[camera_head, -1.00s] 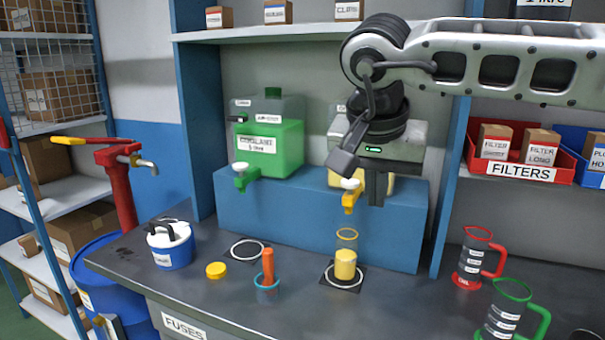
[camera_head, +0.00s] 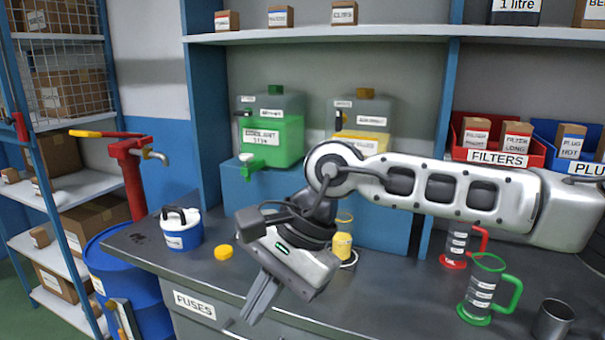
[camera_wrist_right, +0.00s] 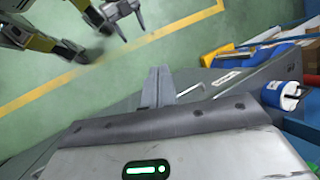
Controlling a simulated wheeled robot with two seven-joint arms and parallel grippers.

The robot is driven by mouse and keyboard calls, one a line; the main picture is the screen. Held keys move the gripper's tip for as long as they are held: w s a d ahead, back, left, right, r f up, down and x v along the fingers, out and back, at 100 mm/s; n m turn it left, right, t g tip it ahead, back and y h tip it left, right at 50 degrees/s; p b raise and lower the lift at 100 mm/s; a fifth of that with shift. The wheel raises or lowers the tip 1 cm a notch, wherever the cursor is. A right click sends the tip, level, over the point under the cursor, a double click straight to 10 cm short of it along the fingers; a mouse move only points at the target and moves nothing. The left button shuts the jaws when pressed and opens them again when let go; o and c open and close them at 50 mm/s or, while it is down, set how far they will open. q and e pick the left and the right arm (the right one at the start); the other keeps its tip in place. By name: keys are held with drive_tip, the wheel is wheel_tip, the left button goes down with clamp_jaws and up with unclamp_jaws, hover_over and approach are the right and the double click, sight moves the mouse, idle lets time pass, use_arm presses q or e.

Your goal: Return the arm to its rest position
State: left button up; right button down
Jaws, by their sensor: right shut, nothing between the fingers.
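My right arm crosses the head view from the right. Its gripper (camera_head: 252,316) points down and left in front of the bench, shut with nothing between the fingers. In the right wrist view the fingers (camera_wrist_right: 158,72) are together above the bench edge and green floor. Grey two-pronged parts at the top left of that view look like my left gripper (camera_wrist_right: 128,28), too small to read. My left arm is out of the head view. The right forearm and gripper hide part of the bench and the blue stand.
The bench (camera_head: 385,305) carries a blue-and-white tub (camera_head: 181,236), a yellow cap (camera_head: 223,252), a yellow-filled measure (camera_head: 342,246), red (camera_head: 456,245) and green (camera_head: 480,292) jugs and a metal cup (camera_head: 552,319). A red pump (camera_head: 130,175) stands left. Floor before the bench looks clear.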

drive_tip(key=s+a+r+m+g+y, duration=0.35)
drive_tip(key=s+a+m+y, duration=0.35)
drive_tip(key=a+m+y, duration=0.3)
drive_tip(key=w+d+f+m+t+y, duration=0.2)
drive_tip(key=w+d+m+t, duration=0.2)
drive_tip(key=m+t, duration=0.7)
drive_tip(key=w+d+f+m+t+y, duration=0.2)
drive_tip(key=w+d+f+m+t, duration=0.25)
drive_tip(key=m, duration=1.05)
drive_tip(key=d+f+m+t+h, duration=0.6)
drive_tip(key=d+f+m+h, duration=0.45)
drive_tip(key=f+m, duration=0.5)
use_arm(q)
drive_tip(key=shift+s+a+f, duration=0.15)
drive_tip(key=shift+f, duration=0.3)
drive_tip(key=shift+s+a+f, duration=0.1)
drive_tip(key=shift+a+f, duration=0.05)
drive_tip(key=shift+f, duration=0.25)
use_arm(e)
drive_tip(key=s+d+f+m+g+h, duration=0.3)
drive_tip(key=s+d+f+m, duration=0.3)
drive_tip(key=f, duration=0.2)
drive_tip(key=s+d+f+m+g+h, duration=0.3)
drive_tip(key=s+d+f+m, duration=0.2)
drive_tip(key=s+d+f, duration=0.1)
wheel_tip(320, 180, down, 3)
drive_tip(key=shift+s+r+m+h, duration=0.2)
drive_tip(key=shift+s+m+h, duration=0.15)
drive_tip(key=shift+s, duration=0.45)
